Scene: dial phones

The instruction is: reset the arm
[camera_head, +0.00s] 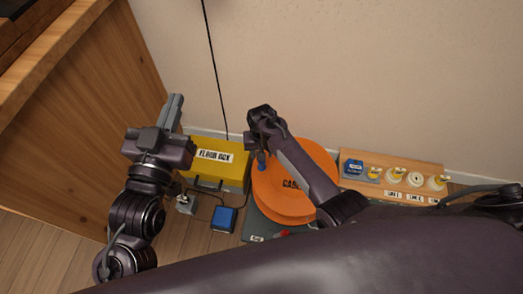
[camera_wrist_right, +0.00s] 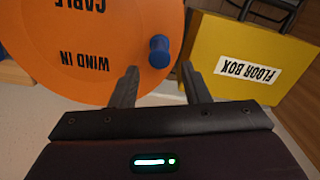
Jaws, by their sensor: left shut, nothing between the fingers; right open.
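My left gripper (camera_head: 174,104) is at the left in the head view, fingers toward the wall, shut and empty, between the wooden cabinet and the yellow floor box (camera_head: 218,164). My right arm reaches in over the orange cable reel (camera_head: 325,158). Its gripper shows in the right wrist view (camera_wrist_right: 163,88), open, with nothing between the fingers. The reel's blue knob (camera_wrist_right: 159,52) stands just beyond and between the fingertips in that view; I cannot tell whether they touch it. The knob also shows in the head view (camera_head: 261,161). My right fingertips are mostly hidden in the head view.
A wooden board (camera_head: 420,168) with a blue plug and several yellow and white fittings lies right of the reel. A small blue box (camera_head: 223,219) with a cable is on the floor in front of the floor box. The wooden cabinet (camera_head: 95,110) bounds the left; the wall is behind.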

